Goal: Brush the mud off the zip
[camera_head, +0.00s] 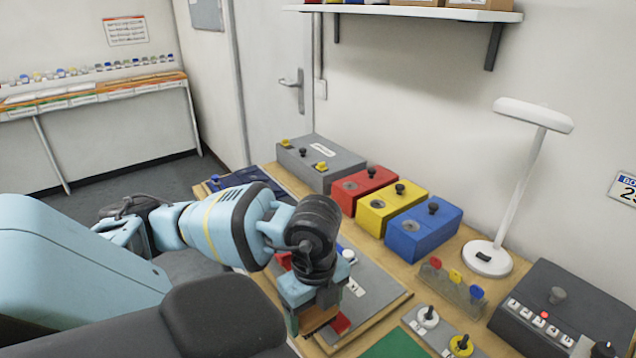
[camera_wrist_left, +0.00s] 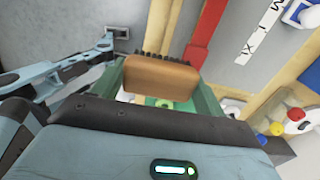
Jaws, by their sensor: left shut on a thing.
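My left gripper (camera_head: 312,312) is shut on a brown wooden brush (camera_head: 322,318), low over the grey board (camera_head: 378,290) on the bench. In the left wrist view the brush (camera_wrist_left: 160,76) sits between the green fingers, its dark bristles pointing away from the gripper. A red strip (camera_wrist_left: 207,38) lies just beyond the bristles, partly hidden by the brush and finger. I cannot tell whether the bristles touch it. Red also shows beside the gripper in the head view. No zip teeth or mud can be made out. My right gripper is not clearly seen.
Red (camera_head: 362,190), yellow (camera_head: 392,208) and blue (camera_head: 424,228) boxes stand behind the board. A white lamp (camera_head: 487,258), a block with coloured knobs (camera_head: 452,285) and a dark control box (camera_head: 560,308) stand to the right. A green mat (camera_head: 396,345) lies in front.

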